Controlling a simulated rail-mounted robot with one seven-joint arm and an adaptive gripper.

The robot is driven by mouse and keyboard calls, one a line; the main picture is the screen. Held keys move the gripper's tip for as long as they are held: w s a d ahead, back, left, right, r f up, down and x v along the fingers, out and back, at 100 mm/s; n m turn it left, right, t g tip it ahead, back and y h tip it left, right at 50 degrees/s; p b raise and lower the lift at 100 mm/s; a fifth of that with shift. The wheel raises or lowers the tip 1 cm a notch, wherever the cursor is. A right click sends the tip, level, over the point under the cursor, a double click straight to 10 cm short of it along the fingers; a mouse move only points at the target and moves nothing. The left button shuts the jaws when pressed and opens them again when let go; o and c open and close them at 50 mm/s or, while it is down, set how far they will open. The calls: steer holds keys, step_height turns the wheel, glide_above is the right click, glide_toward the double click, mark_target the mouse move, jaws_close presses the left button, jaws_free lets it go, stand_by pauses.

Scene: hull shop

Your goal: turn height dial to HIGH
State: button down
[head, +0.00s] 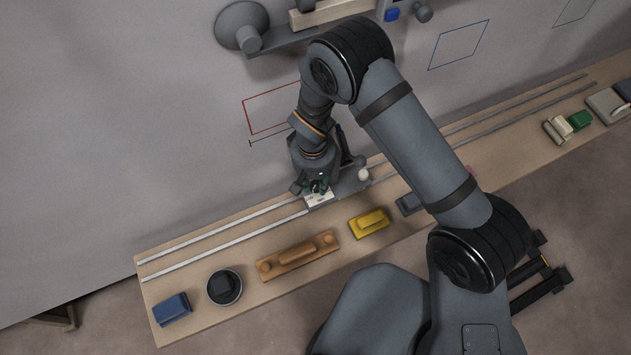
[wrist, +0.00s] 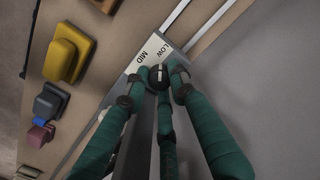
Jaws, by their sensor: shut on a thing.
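The height dial (wrist: 158,74) is a small dark round knob with a pale mark on top, seen in the wrist view. Beside it is a white label plate (wrist: 150,52) reading LOW and MID; no HIGH word shows, and part of the plate is hidden by my fingers. In the head view the plate (head: 320,199) lies on a grey carriage (head: 352,183) on the bench rails. My gripper (wrist: 159,82) has its teal fingers closed around the dial from above. In the head view my gripper (head: 318,186) is over the plate, and the dial is mostly hidden.
The bench (head: 200,257) carries two rails. Along its front edge are a blue block (head: 173,309), a round black item (head: 224,287), an orange-brown tool (head: 298,256) and a yellow block (head: 369,222). A grey wall panel (head: 120,130) rises behind. Green and white pieces (head: 579,120) sit farther right.

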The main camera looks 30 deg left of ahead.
mark_target(315, 186)
steer(key=n+b, duration=0.1)
steer(key=n, duration=0.9)
steer(key=shift+n, duration=0.3)
stand_by(0.4)
steer(key=c, duration=1.5)
jaws_free()
steer(key=shift+o, duration=0.2)
steer(key=shift+r, duration=0.1)
step_height(315, 186, up, 12)
steer(key=shift+s, duration=0.2)
